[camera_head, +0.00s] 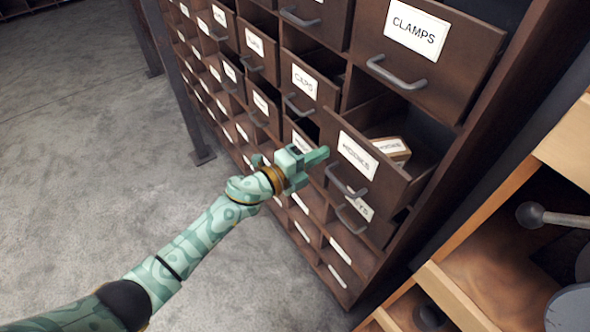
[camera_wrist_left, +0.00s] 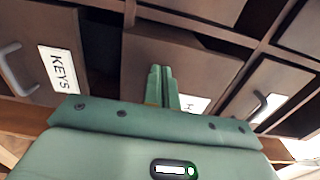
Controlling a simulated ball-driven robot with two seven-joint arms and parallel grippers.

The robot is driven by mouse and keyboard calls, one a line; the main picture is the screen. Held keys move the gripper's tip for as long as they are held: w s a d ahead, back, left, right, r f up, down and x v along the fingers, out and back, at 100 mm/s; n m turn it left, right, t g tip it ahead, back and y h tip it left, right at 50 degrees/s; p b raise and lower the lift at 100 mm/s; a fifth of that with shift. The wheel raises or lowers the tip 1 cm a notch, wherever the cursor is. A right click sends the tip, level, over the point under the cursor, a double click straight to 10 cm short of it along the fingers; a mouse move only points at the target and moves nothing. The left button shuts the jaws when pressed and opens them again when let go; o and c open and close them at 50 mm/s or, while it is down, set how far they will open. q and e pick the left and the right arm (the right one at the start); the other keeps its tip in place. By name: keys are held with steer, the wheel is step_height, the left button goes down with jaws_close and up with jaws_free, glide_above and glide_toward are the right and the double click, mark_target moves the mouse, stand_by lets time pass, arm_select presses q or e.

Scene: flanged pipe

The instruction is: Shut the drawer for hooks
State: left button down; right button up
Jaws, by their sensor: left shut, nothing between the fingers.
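The hooks drawer (camera_head: 372,172) is pulled out of the cabinet, showing a label that appears to read HOOKS and a grey handle below it. A small labelled box (camera_head: 392,150) lies inside. My left gripper (camera_head: 322,154) is shut and empty, its fingertips at the left edge of the drawer's front. In the left wrist view my shut left fingers (camera_wrist_left: 162,85) point at a brown drawer front (camera_wrist_left: 185,62), with part of its white label hidden behind them. I cannot tell whether they touch it. My right gripper is not in view.
The CLAMPS drawer (camera_head: 425,45) above also sticks out. The KEYS drawer (camera_wrist_left: 45,60) is beside the fingers in the left wrist view. A wooden shelf (camera_head: 500,225) with grey metal parts stands at right. Open concrete floor (camera_head: 90,150) lies at left.

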mark_target(340, 142)
arm_select(q)
steer(key=b+x, duration=0.2)
steer(key=x, duration=0.4)
steer(key=shift+w+d+f, duration=0.1)
steer(key=shift+w+d, duration=0.05)
steer(key=shift+d+r, duration=0.1)
steer(key=shift+r, duration=0.2)
steer(key=shift+r, duration=0.1)
